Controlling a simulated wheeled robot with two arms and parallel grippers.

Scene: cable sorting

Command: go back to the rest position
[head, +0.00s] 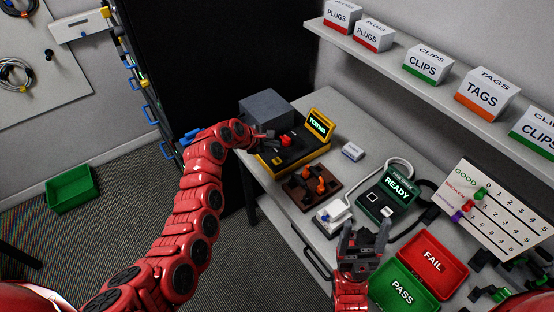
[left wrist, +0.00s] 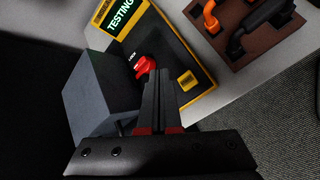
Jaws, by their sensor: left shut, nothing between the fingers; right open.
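My left arm reaches in from the left, and my left gripper (head: 266,142) is at the yellow and black tester (head: 308,151), whose screen reads TESTING. In the left wrist view the left gripper (left wrist: 158,85) is shut and empty, with its tips close to the red lever (left wrist: 143,67) on the tester. I cannot tell whether they touch. My right gripper (head: 364,238) is open and empty, pointing up over the front of the bench, beside the red FAIL tray (head: 462,278) and green PASS tray (head: 378,292).
A grey box (head: 266,108) stands behind the tester. A brown block (head: 296,197) with orange plugs, a white device (head: 331,215) and a READY unit (head: 385,205) are on the bench (head: 345,120). A shelf (head: 400,66) of boxes hangs above. A green bin (head: 72,188) is on the floor.

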